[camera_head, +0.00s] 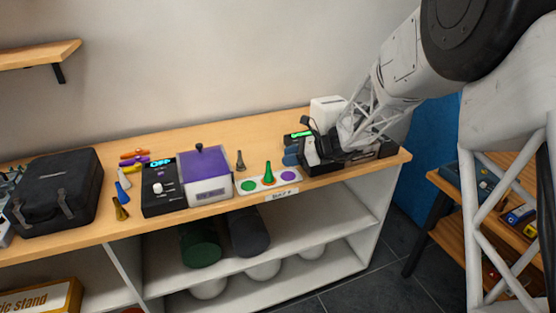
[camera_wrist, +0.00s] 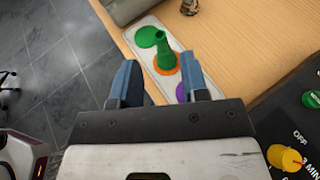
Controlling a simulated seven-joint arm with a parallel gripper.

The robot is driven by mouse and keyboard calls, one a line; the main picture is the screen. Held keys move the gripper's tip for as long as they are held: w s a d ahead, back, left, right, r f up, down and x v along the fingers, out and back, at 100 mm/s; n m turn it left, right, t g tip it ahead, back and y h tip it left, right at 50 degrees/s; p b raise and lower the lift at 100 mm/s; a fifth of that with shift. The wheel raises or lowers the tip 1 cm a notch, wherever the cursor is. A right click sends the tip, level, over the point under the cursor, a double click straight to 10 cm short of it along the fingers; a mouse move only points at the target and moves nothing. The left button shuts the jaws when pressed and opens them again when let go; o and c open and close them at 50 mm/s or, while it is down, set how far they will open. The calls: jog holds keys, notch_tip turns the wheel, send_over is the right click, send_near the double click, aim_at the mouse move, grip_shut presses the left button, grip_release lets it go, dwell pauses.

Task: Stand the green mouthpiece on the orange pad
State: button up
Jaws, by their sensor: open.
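The green mouthpiece (camera_head: 268,172) stands upright, wide end down, on the orange pad (camera_head: 269,182), the middle pad of a white strip. In the wrist view the mouthpiece (camera_wrist: 165,57) has its base on the orange pad (camera_wrist: 176,70), whose rim shows around it. My gripper (camera_head: 290,157) is open, its blue fingers to the right of the mouthpiece and apart from it. In the wrist view the gripper (camera_wrist: 159,64) has its two fingers spread, with the mouthpiece seen beyond the gap between them. Nothing is held.
The white strip (camera_head: 242,190) also has a green pad (camera_head: 249,185) and a purple pad (camera_head: 288,176). A dark mouthpiece (camera_head: 240,160) stands behind it. A purple-lidded box (camera_head: 205,178) is at its left. The bench's front edge is close; black devices lie right.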

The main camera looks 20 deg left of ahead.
jog(key=shift+v, duration=2.25)
jog(key=s+d+r+n+t+h, duration=0.1)
jog(key=s+d+r+n+h, duration=0.3)
jog(key=s+d, duration=0.65)
jog(key=s+d+r+n+t+h, duration=0.15)
jog(key=s+d+r+n, duration=0.4)
jog(key=d, duration=0.75)
jog(key=s+d+r+n+t+h, duration=0.1)
jog(key=s+d+n+t+h, duration=0.2)
jog(key=s+d, duration=1.6)
jog(key=s+n+h, duration=0.2)
jog(key=s+h, duration=0.2)
jog(key=h, duration=0.1)
jog(key=shift+s+d+t, duration=0.15)
jog(key=shift+d+t, duration=0.2)
jog(key=shift+d, duration=0.05)
